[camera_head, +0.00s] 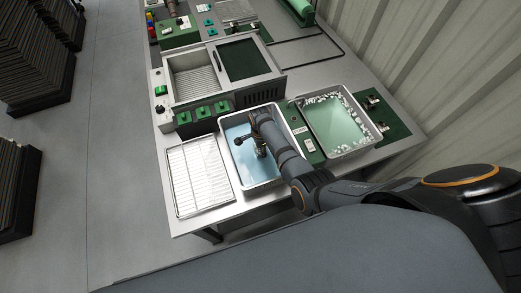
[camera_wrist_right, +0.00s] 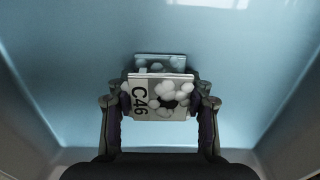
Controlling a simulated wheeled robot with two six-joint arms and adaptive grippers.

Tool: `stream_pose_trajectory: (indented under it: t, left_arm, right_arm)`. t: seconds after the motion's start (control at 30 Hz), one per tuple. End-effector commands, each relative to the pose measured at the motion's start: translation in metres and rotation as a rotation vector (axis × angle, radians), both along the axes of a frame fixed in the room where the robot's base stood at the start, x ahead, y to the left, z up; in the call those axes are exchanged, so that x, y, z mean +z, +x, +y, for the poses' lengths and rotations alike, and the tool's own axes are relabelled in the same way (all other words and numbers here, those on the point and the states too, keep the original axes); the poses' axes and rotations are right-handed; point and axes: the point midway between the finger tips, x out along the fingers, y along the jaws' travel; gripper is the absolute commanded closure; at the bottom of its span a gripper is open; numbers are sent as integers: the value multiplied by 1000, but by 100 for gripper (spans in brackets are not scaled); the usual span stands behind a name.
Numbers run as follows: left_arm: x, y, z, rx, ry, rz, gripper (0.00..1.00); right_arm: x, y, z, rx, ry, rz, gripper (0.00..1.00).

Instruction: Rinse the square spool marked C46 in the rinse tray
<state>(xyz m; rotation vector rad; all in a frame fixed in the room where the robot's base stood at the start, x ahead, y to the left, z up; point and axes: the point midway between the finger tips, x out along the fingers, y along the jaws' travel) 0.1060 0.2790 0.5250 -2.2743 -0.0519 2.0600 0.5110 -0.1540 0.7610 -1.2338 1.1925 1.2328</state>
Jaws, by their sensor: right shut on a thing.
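The rinse tray (camera_head: 233,176) is a white-rimmed tub of clear blue liquid at the table's near edge. My right gripper (camera_head: 261,151) reaches down into it from the right. In the right wrist view, my right gripper (camera_wrist_right: 161,88) is shut on the square spool (camera_wrist_right: 139,96). Its pale face reads C46, turned sideways, and carries several white foam blobs around a dark centre hole. A second pale plate shows just behind that face. The blue tray floor and walls surround the spool; I cannot tell whether it touches the liquid. My left gripper is not in view.
A tub of green liquid with white foam (camera_head: 338,128) stands right of the rinse tray. A wire drying rack (camera_head: 199,174) lies to its left. A grey machine with green buttons (camera_head: 166,106) stands behind. A corrugated wall (camera_head: 410,70) closes the right side.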

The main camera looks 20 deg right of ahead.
Motion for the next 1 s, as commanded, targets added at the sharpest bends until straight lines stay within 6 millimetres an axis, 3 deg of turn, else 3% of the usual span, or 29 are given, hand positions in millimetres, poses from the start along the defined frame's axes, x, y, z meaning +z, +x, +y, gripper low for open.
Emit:
stream_pose_trajectory:
  t: [0.27,0.57,0.83,1.0]
  left_arm:
    - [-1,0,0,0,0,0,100]
    - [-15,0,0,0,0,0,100]
    - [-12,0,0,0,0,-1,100]
    - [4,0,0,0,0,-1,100]
  right_arm:
    - [0,1,0,0,0,-1,76]
    - [0,18,1,0,0,0,76]
    - [3,17,1,0,0,0,76]
    - [7,7,0,0,0,2,76]
